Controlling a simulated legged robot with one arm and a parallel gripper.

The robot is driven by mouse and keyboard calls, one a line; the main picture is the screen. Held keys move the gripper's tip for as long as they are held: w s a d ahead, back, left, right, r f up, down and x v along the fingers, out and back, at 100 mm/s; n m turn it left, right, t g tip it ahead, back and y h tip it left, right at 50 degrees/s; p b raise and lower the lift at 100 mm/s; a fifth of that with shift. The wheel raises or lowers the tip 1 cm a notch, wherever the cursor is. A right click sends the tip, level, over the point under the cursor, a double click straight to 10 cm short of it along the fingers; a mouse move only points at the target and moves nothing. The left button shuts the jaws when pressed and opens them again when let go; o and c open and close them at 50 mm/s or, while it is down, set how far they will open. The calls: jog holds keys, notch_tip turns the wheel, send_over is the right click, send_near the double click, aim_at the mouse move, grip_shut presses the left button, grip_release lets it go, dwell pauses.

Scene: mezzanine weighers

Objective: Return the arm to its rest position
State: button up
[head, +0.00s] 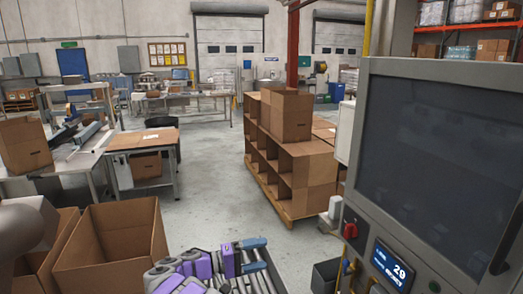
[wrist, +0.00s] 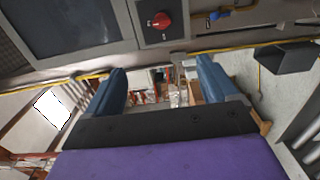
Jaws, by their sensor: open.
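My gripper (wrist: 163,72) shows in the wrist view with two blue fingers standing well apart. The gap between them is empty, with distant parts of the hall seen through it. A black bar and my purple palm fill the lower part of that view. In the head view my purple and grey arm lies low at the bottom centre, folded close in front of me, with the blue fingers of my gripper (head: 262,254) toward the right. The lower part of the arm is cut off by the frame edge.
A grey console with a dark screen (head: 445,150) and red knob (head: 350,231) stands close on the right; the knob also shows in the wrist view (wrist: 161,20). An open cardboard box (head: 113,265) stands close at left. Stacked cartons (head: 270,170) stand ahead. Floor (head: 208,200) between is clear.

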jog(key=s+d+r+m+g+y, duration=0.1)
jog(key=s+d+r+g, duration=0.1)
jog(key=d+r, duration=0.35)
jog(key=s+d+r+g, duration=0.2)
jog(key=s+d, duration=0.1)
jog(key=d, duration=0.5)
jog(key=s+d+r+m+g+y, duration=0.2)
jog(key=s+d+g+y, duration=0.25)
jog(key=s+d, duration=0.85)
jog(key=s+a+f+y, duration=0.15)
jog(key=s+y, duration=0.35)
jog(key=s, duration=0.8)
jog(key=s+a+f+y, duration=0.2)
jog(key=s+a, duration=0.3)
jog(key=s, duration=0.3)
jog(key=s+a+f+t+y, duration=0.1)
jog(key=s+a+f+y, duration=0.2)
jog(key=s, duration=0.5)
jog(key=shift+a+y, duration=0.85)
jog(key=shift+a, duration=0.25)
jog(key=shift+t, duration=0.25)
jog(key=shift+d+m, duration=0.2)
jog(key=shift+m, duration=0.1)
